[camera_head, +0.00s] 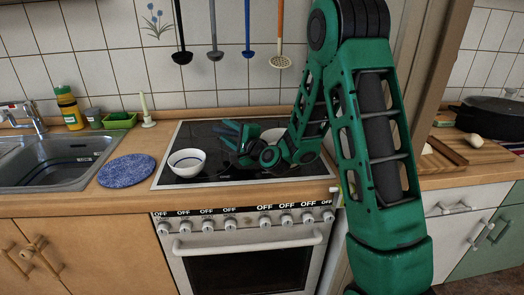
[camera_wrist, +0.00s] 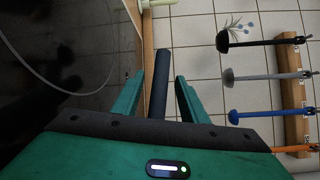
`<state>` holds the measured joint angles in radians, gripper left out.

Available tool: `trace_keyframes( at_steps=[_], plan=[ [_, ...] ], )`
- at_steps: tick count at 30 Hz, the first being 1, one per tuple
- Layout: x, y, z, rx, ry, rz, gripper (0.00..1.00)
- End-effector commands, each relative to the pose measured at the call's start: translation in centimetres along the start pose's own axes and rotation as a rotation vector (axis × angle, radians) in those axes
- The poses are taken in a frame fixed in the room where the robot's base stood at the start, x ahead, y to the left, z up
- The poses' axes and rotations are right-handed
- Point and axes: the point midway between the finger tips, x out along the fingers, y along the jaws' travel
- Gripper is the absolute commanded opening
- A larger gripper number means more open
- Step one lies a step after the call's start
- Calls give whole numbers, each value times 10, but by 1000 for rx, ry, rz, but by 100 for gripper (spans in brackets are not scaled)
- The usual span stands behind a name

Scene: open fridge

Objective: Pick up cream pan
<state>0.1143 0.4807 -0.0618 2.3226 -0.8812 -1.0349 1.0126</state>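A pale, cream-coloured round vessel (camera_head: 274,135), which looks like the cream pan, sits at the back of the black cooktop, largely hidden behind my arm and gripper. My gripper (camera_head: 228,130) is low over the cooktop, its fingers pointing left. In the wrist view my gripper (camera_wrist: 160,98) is open, with a dark bar (camera_wrist: 161,78) between its two green fingers. Gaps show on both sides of the bar. It looks like a handle, but its join to the pan is hidden.
A white bowl (camera_head: 187,163) stands at the cooktop's front left. A blue round mat (camera_head: 127,170) and a sink (camera_head: 55,162) are farther left. Several utensils, including a black ladle (camera_head: 182,57), hang on the tiled wall behind. A candle holder (camera_head: 147,120) stands left of the cooktop.

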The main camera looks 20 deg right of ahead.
Motion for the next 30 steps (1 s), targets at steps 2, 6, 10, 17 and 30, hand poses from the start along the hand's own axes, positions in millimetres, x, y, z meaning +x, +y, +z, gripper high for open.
trace_keyframes(
  at_steps=[2,6,10,17,30],
  plan=[
    [2,0,1,-1,-1,0,39],
    [2,1,4,-1,-3,1,39],
    [3,1,5,-1,-5,1,30],
    [3,2,6,-1,-6,2,0],
    [3,2,6,-1,-6,3,0]
  ],
)
